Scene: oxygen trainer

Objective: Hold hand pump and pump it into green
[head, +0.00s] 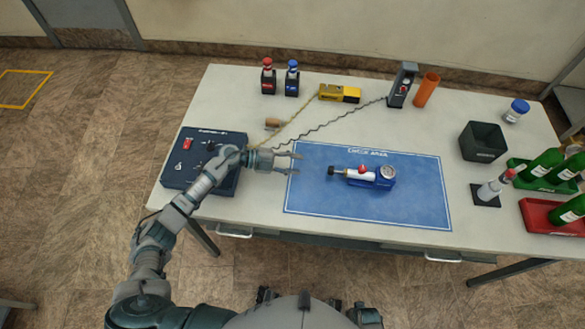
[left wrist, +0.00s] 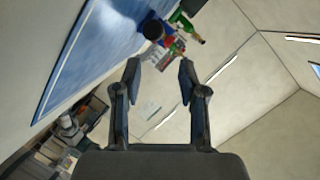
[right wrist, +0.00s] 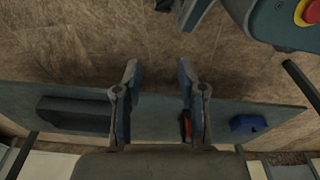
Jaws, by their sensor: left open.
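The hand pump (head: 362,175) lies on the blue mat (head: 410,209). It has a black knob at its left end, a silver barrel, a red part on top and a round gauge on a blue base at the right. The gauge is too small to read. My left gripper (head: 297,163) is open and empty over the mat's left edge, a short way left of the knob. In the left wrist view the pump's black knob (left wrist: 153,30) shows beyond the open fingers (left wrist: 160,68). My right gripper (right wrist: 158,68) is open and empty in the right wrist view and hidden in the head view.
A dark blue control box (head: 178,180) sits under my left forearm. A coiled cable (head: 325,127) runs to a grey device (head: 402,86) at the back. A dark bin (head: 483,142) and trays with green bottles (head: 541,163) stand at the right. The mat around the pump is clear.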

